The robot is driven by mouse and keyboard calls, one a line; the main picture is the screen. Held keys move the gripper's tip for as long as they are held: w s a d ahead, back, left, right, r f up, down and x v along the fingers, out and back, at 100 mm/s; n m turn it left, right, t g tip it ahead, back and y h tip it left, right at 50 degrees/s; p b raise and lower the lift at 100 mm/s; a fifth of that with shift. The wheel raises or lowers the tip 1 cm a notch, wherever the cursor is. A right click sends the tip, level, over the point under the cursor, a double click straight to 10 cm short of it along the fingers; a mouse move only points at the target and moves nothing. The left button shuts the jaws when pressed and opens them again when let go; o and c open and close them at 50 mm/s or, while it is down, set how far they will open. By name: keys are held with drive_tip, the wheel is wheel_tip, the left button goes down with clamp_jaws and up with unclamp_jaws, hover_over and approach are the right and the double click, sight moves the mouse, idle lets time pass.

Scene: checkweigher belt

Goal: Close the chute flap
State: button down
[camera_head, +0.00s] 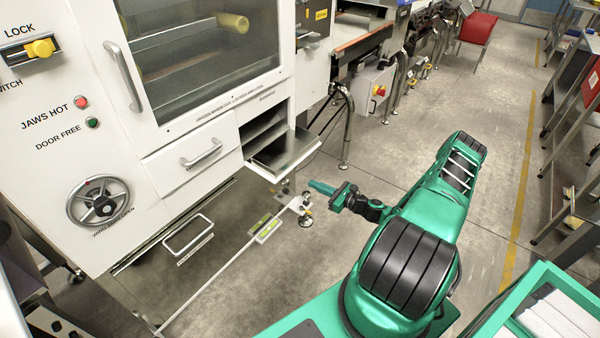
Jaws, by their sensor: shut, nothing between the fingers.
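The chute flap (288,156) is a grey metal panel at the lower right of the white machine. It is hinged down and sticks outward, roughly level, in front of the chute opening (262,130). The opening shows as a dark recess above it. My gripper (314,186) is shut and empty, with green fingers pointing left toward the machine. In the picture it sits just below and to the right of the flap's outer edge, with a visible gap. I cannot tell the exact depth between them.
A drawer with a handle (202,154) is left of the chute. A handwheel (100,203) and a lower wire handle (188,234) are on the machine front. A levelling foot (306,219) stands below my gripper. The floor (400,150) to the right is clear.

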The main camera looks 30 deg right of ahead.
drive_tip(key=x, duration=1)
drive_tip(key=shift+s+d+r, duration=0.15)
drive_tip(key=shift+r, duration=0.5)
drive_tip(key=shift+s+d+r, duration=0.1)
drive_tip(key=shift+s+r, duration=0.05)
drive_tip(key=shift+r, duration=0.5)
drive_tip(key=shift+s+d+r, duration=0.15)
drive_tip(key=shift+r, duration=0.5)
drive_tip(key=shift+d, duration=0.1)
